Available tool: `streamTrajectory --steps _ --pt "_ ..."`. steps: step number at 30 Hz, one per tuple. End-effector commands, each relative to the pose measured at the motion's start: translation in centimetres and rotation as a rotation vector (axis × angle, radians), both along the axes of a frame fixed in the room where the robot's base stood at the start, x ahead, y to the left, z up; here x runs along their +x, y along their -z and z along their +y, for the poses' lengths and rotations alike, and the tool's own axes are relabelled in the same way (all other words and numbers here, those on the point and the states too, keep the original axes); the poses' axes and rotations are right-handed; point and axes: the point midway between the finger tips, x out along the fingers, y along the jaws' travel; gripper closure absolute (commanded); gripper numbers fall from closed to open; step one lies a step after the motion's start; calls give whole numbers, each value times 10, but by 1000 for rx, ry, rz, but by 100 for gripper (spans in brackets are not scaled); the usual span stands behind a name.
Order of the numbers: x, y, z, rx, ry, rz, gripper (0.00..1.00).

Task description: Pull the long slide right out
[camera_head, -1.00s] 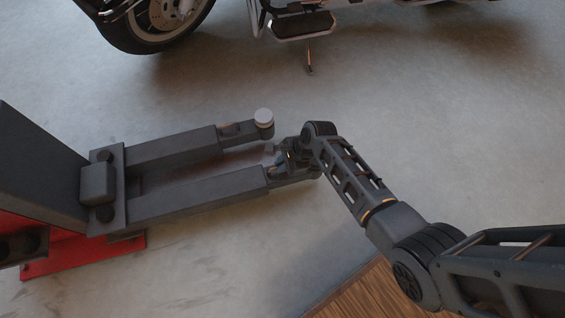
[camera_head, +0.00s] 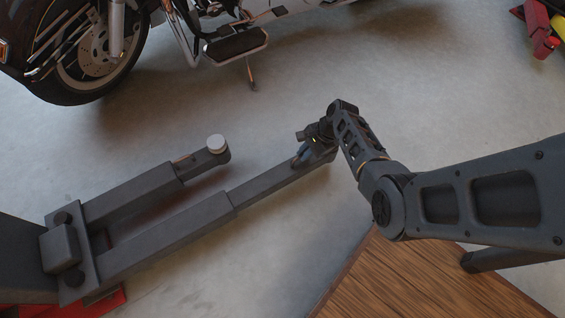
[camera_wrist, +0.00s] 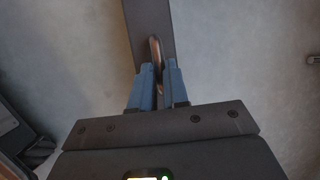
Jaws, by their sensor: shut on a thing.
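The lift has two dark grey arms side by side. The long slide (camera_head: 270,184) reaches well out of the nearer arm's sleeve (camera_head: 165,240), toward the upper right. My gripper (camera_head: 301,153) is at the slide's outer end, which my wrist partly hides. In the wrist view, the blue fingers of my gripper (camera_wrist: 160,78) are shut on a metal loop handle (camera_wrist: 155,48) on the slide (camera_wrist: 150,22).
A motorcycle (camera_head: 235,44) stands behind the lift arms. A wooden-topped surface (camera_head: 415,285) lies at the front right, under my arm. Red and yellow items (camera_head: 540,32) are at the top right corner. Clear floor lies beyond the slide's end.

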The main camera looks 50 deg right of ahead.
Motion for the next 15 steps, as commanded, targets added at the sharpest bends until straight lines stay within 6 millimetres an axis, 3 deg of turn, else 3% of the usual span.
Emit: streamTrajectory --steps 1,6,15 --pt "-4 2 -14 -2 9 -1 100" --pt "-13 2 -40 -2 5 -1 100" --pt "-19 1 -57 -5 2 1 100"
